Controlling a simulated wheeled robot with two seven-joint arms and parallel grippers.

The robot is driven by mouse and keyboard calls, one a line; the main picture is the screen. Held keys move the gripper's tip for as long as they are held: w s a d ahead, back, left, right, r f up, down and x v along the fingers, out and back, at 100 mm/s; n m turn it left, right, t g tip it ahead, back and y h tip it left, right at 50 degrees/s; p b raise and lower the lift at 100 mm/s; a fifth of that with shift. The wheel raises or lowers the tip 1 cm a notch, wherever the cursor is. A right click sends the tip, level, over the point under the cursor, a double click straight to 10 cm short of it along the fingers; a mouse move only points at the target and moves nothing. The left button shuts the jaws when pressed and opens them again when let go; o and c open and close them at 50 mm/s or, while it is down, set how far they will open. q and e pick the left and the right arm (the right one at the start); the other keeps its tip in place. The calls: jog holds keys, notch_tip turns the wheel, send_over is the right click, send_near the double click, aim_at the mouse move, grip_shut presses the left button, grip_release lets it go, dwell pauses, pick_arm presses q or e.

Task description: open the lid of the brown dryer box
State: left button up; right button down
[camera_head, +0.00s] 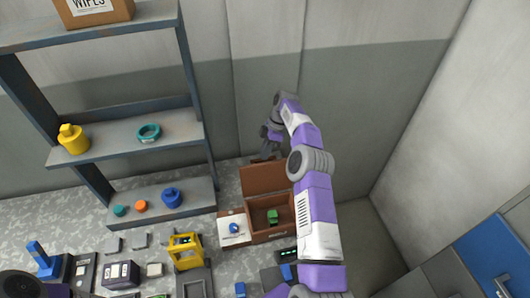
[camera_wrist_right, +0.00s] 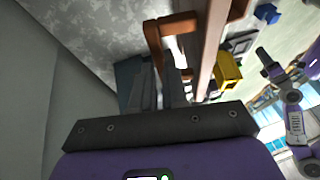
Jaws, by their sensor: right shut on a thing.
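The brown dryer box (camera_head: 285,229) stands on the floor-like surface right of the shelf in the head view. Its lid (camera_head: 262,178) is raised at the back, so the inside shows, with a green object (camera_head: 272,216) in it. My right gripper (camera_head: 268,150) is above the raised lid. In the right wrist view, the right gripper's fingers (camera_wrist_right: 163,88) are shut at the brown handle (camera_wrist_right: 160,38) of the lid, which partly hides behind them. Part of my left arm shows at the right of the wrist view; its jaws are too small to read.
A yellow frame (camera_head: 186,250) and several small devices stand further left. The shelf (camera_head: 150,205) holds rings and weights. A wall rises close behind the box; grey cabinets (camera_head: 450,275) stand at the right.

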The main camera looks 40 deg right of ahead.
pick_arm(q)
jog(key=shift+f, duration=0.1)
pick_arm(e)
jog(key=shift+s+a+f+g, duration=0.1)
jog(key=shift+s+f+g, duration=0.2)
jog(key=shift+f, duration=0.5)
jog(key=shift+s+f+g, duration=0.1)
jog(key=shift+s+f, duration=0.25)
jog(key=shift+f, duration=0.4)
jog(key=c, duration=1.2)
grip_release()
jog(key=shift+o, duration=0.4)
jog(key=shift+w+f, duration=0.1)
pick_arm(q)
jog(key=shift+f, duration=0.1)
pick_arm(e)
jog(key=shift+w+r, duration=0.1)
jog(key=shift+r, duration=0.45)
pick_arm(q)
notch_tip(320, 180, up, 2)
jog(key=shift+r+p, duration=0.25)
jog(key=shift+p, duration=0.9)
jog(key=shift+w+d+r+p, duration=0.1)
jog(key=shift+r+p, duration=0.3)
pick_arm(e)
notch_tip(320, 180, up, 12)
jog(key=w, duration=0.1)
jog(key=shift+d+t, duration=0.2)
jog(key=shift+t, duration=0.2)
